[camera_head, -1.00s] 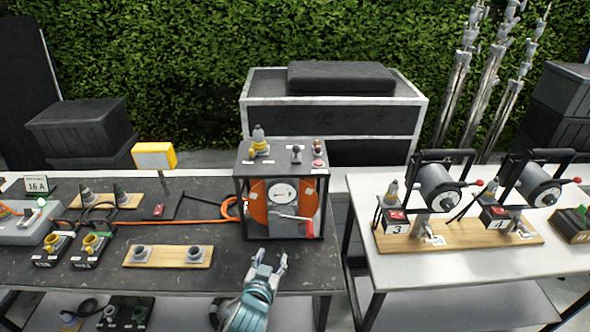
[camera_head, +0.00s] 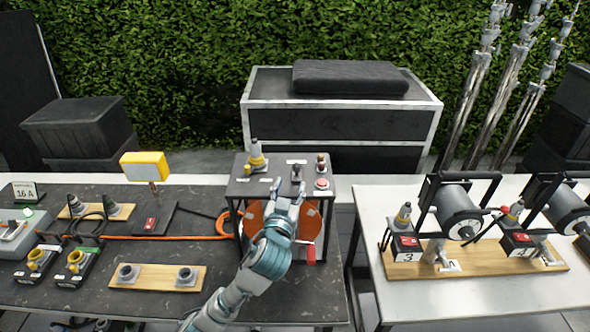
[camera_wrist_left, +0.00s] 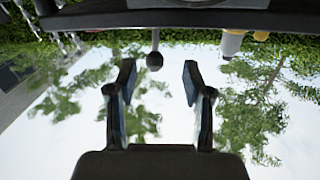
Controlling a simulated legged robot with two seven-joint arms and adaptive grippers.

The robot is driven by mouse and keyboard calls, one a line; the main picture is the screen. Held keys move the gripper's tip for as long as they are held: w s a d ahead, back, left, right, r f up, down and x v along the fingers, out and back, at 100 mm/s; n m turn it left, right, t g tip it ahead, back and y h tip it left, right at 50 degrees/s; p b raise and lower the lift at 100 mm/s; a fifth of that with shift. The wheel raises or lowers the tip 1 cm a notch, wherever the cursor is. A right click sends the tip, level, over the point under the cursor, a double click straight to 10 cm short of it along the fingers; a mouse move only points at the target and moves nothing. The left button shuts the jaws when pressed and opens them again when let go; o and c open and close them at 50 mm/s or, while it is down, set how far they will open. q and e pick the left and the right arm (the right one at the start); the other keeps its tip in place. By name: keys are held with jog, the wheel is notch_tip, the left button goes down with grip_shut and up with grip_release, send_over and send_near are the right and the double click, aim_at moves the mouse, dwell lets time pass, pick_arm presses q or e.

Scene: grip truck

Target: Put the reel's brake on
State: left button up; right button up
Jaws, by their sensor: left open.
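The orange reel (camera_head: 255,217) sits in a black frame on the dark table, mostly hidden behind my left gripper (camera_head: 290,186). A red crank grip (camera_head: 311,253) hangs at its lower right. On the frame's top panel (camera_head: 238,187) stands a short lever with a dark knob (camera_head: 297,171). No label readable here says which control is the brake. My left gripper is open and empty, its fingers pointing up at the panel's front edge. In the left wrist view, upside down, the knob (camera_wrist_left: 154,61) appears between the open fingertips (camera_wrist_left: 158,72), apparently untouched.
The panel also carries a grey and yellow plug (camera_head: 256,157) left of the lever and a red button (camera_head: 322,184) to its right. A yellow box sign (camera_head: 145,164) stands left of the frame. A white table (camera_head: 470,297) with smaller reels is at right.

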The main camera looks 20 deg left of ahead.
aim_at(297, 170)
pick_arm(q)
jog(key=w, duration=0.6)
jog(key=shift+w+d+r, duration=0.15)
jog(key=shift+d, duration=0.05)
jog(key=shift+w, duration=0.6)
jog(key=shift+w+a, duration=0.1)
jog(key=shift+a, duration=0.25)
jog(key=shift+c, duration=1.3)
grip_shut()
jog(key=shift+d, duration=0.15)
